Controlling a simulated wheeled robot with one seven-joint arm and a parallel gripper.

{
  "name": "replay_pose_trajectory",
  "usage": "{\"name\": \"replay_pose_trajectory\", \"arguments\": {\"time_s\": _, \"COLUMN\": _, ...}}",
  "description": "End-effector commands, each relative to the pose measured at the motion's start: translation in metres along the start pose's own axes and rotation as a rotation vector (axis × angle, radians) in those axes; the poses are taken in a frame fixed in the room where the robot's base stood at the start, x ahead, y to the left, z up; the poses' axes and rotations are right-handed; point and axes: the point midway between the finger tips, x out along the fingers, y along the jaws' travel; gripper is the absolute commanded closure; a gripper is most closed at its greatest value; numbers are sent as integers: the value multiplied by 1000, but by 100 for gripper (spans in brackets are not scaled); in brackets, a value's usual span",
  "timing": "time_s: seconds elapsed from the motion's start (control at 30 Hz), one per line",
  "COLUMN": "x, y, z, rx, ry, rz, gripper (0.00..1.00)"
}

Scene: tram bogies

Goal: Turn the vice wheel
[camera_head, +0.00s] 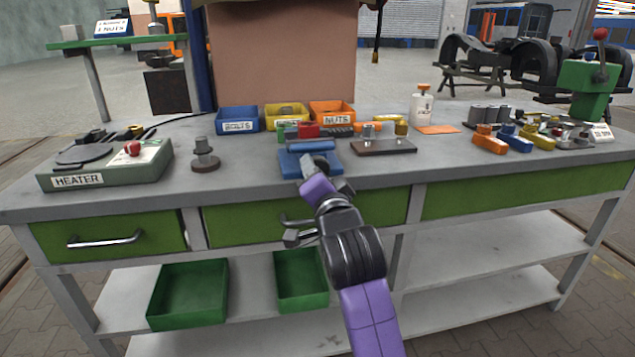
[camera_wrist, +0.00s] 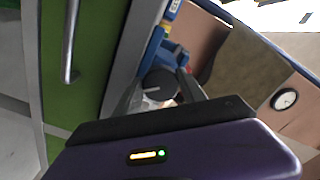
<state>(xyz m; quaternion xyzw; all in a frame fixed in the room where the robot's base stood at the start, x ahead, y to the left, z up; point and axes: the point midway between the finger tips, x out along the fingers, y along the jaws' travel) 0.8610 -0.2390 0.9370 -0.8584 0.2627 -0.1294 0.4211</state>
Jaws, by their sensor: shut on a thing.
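The blue vice (camera_head: 295,164) stands at the front edge of the workbench, with red and green parts just behind it. My gripper (camera_head: 309,172) reaches up to the front of the vice from below. In the wrist view my gripper (camera_wrist: 161,92) has its two fingers on either side of a dark round vice wheel (camera_wrist: 158,80) and is shut on it. The blue vice body (camera_wrist: 155,45) shows just beyond the wheel. In the head view my gripper hides most of the wheel, so its turn angle cannot be told.
A dark block with pegs (camera_head: 383,147) is close right of the vice.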

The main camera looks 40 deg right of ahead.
Motion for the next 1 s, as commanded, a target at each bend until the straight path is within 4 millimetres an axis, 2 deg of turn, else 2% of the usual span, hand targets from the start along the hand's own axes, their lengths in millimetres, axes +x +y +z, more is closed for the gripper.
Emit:
{"name": "replay_pose_trajectory", "arguments": {"time_s": 0.03, "x": 0, "y": 4, "z": 4, "rx": 38, "ry": -4, "rz": 5, "gripper": 93}}
{"name": "replay_pose_trajectory", "arguments": {"time_s": 0.4, "x": 0, "y": 2, "z": 3, "rx": 249, "ry": -4, "rz": 5, "gripper": 93}}
{"name": "replay_pose_trajectory", "arguments": {"time_s": 1.0, "x": 0, "y": 1, "z": 2, "rx": 309, "ry": -5, "rz": 6, "gripper": 93}}
